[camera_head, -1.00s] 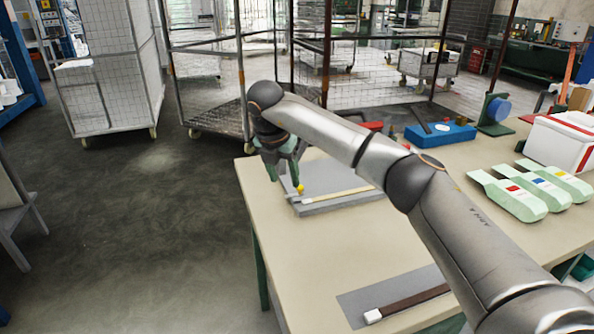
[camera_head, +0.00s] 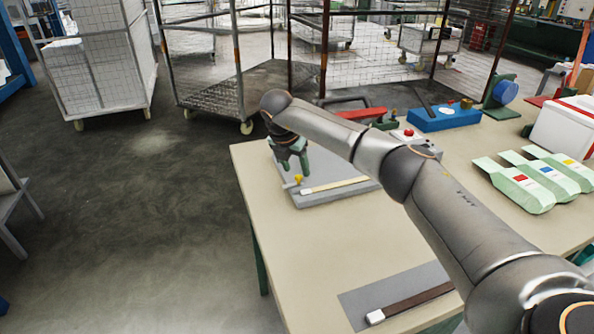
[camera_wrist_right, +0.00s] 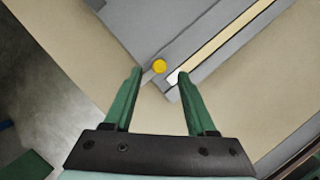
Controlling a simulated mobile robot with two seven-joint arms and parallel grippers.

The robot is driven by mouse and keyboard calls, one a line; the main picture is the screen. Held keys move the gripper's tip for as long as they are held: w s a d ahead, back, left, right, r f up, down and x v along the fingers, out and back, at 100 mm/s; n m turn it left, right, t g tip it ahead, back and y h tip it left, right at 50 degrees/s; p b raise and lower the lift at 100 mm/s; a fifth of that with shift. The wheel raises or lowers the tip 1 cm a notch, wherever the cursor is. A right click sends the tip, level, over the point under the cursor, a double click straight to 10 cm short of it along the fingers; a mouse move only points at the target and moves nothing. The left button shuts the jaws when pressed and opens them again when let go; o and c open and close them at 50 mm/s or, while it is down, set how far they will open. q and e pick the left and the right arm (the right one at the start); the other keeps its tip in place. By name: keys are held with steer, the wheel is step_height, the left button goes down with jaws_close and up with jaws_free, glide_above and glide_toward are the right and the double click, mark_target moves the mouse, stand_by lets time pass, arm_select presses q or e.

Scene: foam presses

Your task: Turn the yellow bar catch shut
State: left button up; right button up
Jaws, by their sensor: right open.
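The yellow bar catch shows as a round yellow knob (camera_head: 298,179) at the near left end of a grey plate (camera_head: 318,199) on the table. In the right wrist view the knob (camera_wrist_right: 159,66) sits on a short grey piece at the plate's end, beside a cream strip (camera_wrist_right: 232,35) with a white tip. My right gripper (camera_head: 296,172) is over this end of the plate, pointing down. In the wrist view its two green fingers (camera_wrist_right: 160,76) are apart, with the knob showing between their tips and neither finger clearly touching it. My left gripper is out of view.
A grey mat (camera_head: 352,300) with a dark brown, white-ended strip lies at the table's front. A blue block (camera_head: 443,117), a red-handled press part (camera_head: 362,113), pale green holders (camera_head: 520,188) and a white box (camera_head: 568,130) stand farther right. The table's middle is clear.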

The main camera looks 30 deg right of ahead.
steer(key=shift+x, duration=1.4)
steer(key=shift+c, duration=0.4)
jaws_close()
